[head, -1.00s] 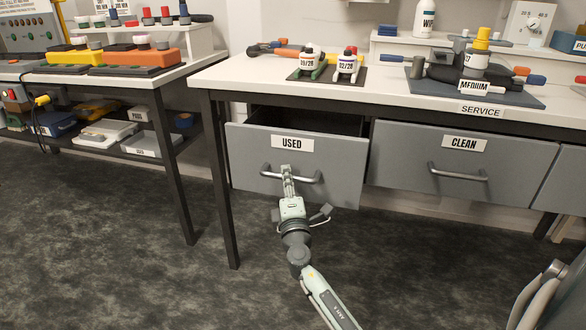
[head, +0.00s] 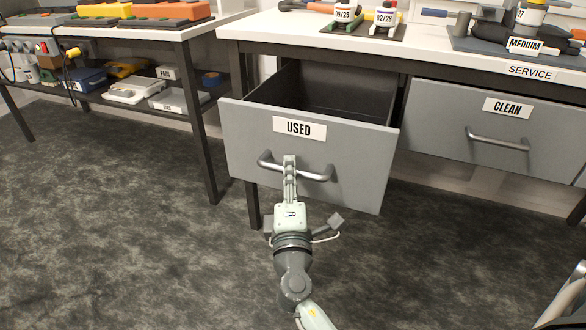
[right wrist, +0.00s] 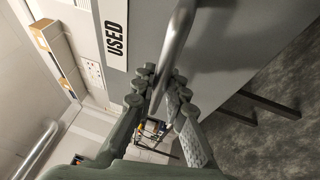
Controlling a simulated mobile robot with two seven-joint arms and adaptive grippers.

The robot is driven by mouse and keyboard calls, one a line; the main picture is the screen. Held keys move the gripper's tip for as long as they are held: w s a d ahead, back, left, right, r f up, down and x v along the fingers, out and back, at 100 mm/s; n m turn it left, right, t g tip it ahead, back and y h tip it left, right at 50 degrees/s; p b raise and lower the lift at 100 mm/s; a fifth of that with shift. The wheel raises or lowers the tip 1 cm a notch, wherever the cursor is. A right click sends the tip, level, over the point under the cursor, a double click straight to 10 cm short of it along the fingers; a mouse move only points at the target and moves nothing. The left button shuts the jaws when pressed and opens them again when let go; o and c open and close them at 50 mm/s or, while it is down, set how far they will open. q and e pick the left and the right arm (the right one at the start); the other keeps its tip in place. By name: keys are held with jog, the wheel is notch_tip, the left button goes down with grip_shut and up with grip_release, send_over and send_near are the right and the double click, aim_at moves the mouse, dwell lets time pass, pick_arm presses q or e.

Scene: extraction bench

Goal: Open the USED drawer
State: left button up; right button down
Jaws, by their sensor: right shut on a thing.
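The USED drawer (head: 345,165) is a grey drawer under the bench, pulled well out, with its dark inside visible from above and no contents seen in the visible part. Its white USED label (head: 299,127) is above a metal bar handle (head: 318,174). My right gripper (head: 290,165) is shut on the middle of the handle. In the right wrist view the fingers (right wrist: 162,95) sit on either side of the handle bar (right wrist: 176,40), with the USED label (right wrist: 115,40) beside it. My left gripper is not in view.
The closed CLEAN drawer (head: 550,130) is to the right. The SERVICE bench top (head: 420,58) carries bottles and tools. Another bench with a lower shelf stands at left. Its neighbour's dark leg (head: 198,120) is left of the drawer. The floor in front is clear.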

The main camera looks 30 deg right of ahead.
jog(key=c, duration=1.5)
grip_release()
jog(key=shift+c, duration=0.2)
jog(key=v, duration=1.2)
jog(key=shift+f, duration=0.1)
